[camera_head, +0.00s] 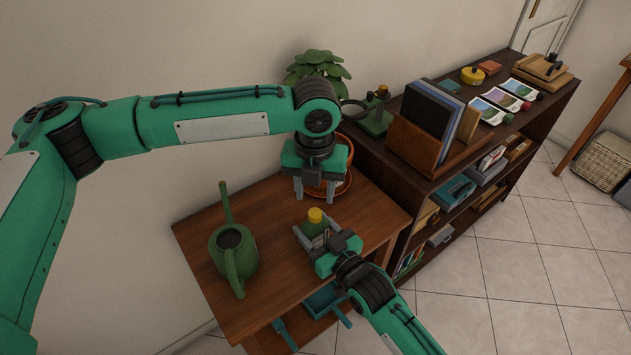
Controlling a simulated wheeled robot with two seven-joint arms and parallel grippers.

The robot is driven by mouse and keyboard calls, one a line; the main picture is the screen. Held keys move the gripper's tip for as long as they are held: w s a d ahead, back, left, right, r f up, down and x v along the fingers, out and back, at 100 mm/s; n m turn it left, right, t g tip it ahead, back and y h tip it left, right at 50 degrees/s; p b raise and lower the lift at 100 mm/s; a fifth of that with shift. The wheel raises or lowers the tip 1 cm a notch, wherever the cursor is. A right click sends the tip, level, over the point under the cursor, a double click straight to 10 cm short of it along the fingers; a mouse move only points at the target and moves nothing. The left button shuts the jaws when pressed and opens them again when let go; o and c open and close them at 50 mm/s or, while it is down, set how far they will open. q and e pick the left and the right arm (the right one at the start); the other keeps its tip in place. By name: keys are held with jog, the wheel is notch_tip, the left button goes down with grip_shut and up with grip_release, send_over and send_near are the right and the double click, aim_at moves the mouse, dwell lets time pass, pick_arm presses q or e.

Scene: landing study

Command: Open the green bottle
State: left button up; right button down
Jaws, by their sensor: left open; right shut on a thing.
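The green bottle (313,229) stands upright on the small wooden table (285,268). Its yellow cap (315,214) is on top. My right gripper (312,240) is shut on the bottle's body from the lower right, and its fingers hide part of it. My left gripper (314,194) points down, open and empty, a little above and behind the cap. Its two fingers are spread apart, and it does not appear to touch the cap.
A green watering can (232,258) stands on the table to the left of the bottle. A potted plant (319,66) is behind my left gripper. A dark shelf (456,148) with books, cards and boxes stands to the right.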

aim_at(315, 212)
pick_arm(q)
jog(key=shift+f, duration=3.15)
